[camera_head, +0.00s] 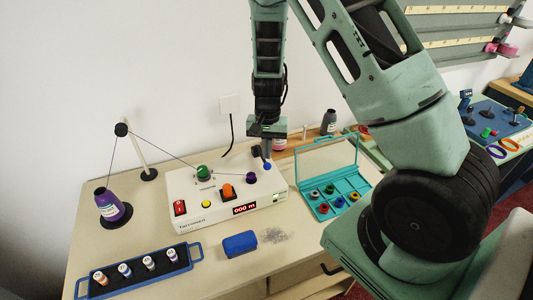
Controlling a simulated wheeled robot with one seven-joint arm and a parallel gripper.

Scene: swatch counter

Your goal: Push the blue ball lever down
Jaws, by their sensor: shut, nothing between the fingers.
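The white machine box (215,213) stands on the counter. A small blue ball (267,166), which looks like the lever's knob, shows at its back right. My gripper (262,152) points down just above and behind the blue ball. Its fingers are small and dark here; they are shut with nothing between them. Whether a fingertip touches the ball cannot be told. The lever's stem is mostly hidden.
The box also bears a green knob (203,172), an orange knob (226,190), a purple knob (251,177) and a red switch (180,208). A thread runs from a purple cone (108,204) over a post. An open teal case (322,215) stands to the right.

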